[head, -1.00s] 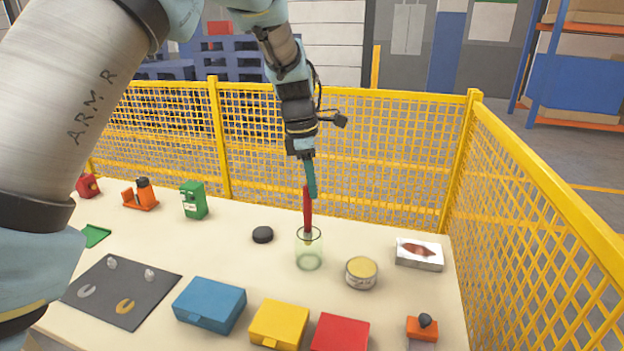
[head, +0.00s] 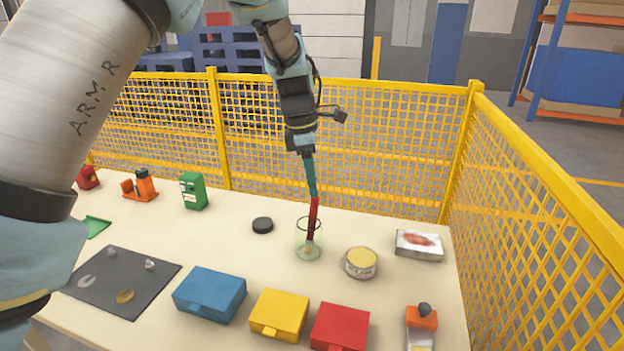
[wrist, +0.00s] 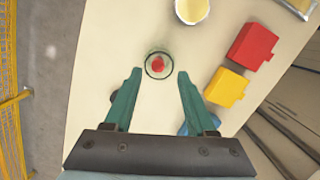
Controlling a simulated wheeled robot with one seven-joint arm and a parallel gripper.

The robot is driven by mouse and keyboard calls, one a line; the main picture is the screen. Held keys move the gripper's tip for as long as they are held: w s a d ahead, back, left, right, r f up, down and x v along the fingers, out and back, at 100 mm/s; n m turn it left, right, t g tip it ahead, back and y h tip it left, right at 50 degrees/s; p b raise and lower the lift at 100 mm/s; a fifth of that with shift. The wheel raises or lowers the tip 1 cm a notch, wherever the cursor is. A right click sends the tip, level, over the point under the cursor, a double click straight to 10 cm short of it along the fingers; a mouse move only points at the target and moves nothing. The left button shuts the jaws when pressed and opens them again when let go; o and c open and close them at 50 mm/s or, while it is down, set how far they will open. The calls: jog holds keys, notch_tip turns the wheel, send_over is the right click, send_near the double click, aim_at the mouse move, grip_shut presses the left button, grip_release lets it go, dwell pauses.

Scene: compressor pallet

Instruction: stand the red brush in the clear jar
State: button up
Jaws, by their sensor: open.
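The red brush (head: 314,214) stands in the clear jar (head: 300,246), its lower end inside near the bottom and its red handle rising above the rim, tilted slightly to the right. My gripper (head: 314,195) is above the jar, its teal fingers over the handle's top. In the wrist view my gripper (wrist: 158,71) is open, fingers wide apart. The brush (wrist: 158,63) is seen nearly end-on inside the round rim of the jar (wrist: 147,69), with clear space to both fingers.
A round tin (head: 361,263) stands close right of the jar, with a flat metal box (head: 419,245) beyond. A black puck (head: 262,225) lies to the left. Blue (head: 210,295), yellow (head: 279,315) and red (head: 340,327) boxes line the front. Yellow mesh fence (head: 400,150) encloses the table's back and right.

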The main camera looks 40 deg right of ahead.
notch_tip(320, 180, up, 11)
jog(key=w+a+b, duration=0.1)
jog(key=b, duration=0.1)
jog(key=shift+a+f, duration=0.15)
jog(key=shift+a, duration=0.05)
dwell(1.1)
jog(key=w+a+f+m, duration=0.15)
jog(key=w+a, duration=0.25)
jog(key=a, duration=0.4)
jog(key=w+a+f+m+t, duration=0.15)
jog(key=w+a, duration=0.25)
jog(key=a, duration=0.4)
jog(key=w+a+f+m, duration=0.1)
jog(key=w+a+f, duration=0.25)
jog(key=a, duration=0.35)
jog(key=s+a+f+m, duration=0.2)
jog(key=a, duration=0.6)
jog(key=s+a+f+m, duration=0.2)
jog(key=s+a+m, duration=0.1)
jog(key=a, duration=0.6)
jog(key=s+a+f+m+t+y, duration=0.1)
jog(key=s+a+f+m, duration=0.1)
jog(key=a, duration=0.6)
jog(key=shift+s+a, duration=0.2)
jog(key=shift+s, duration=0.35)
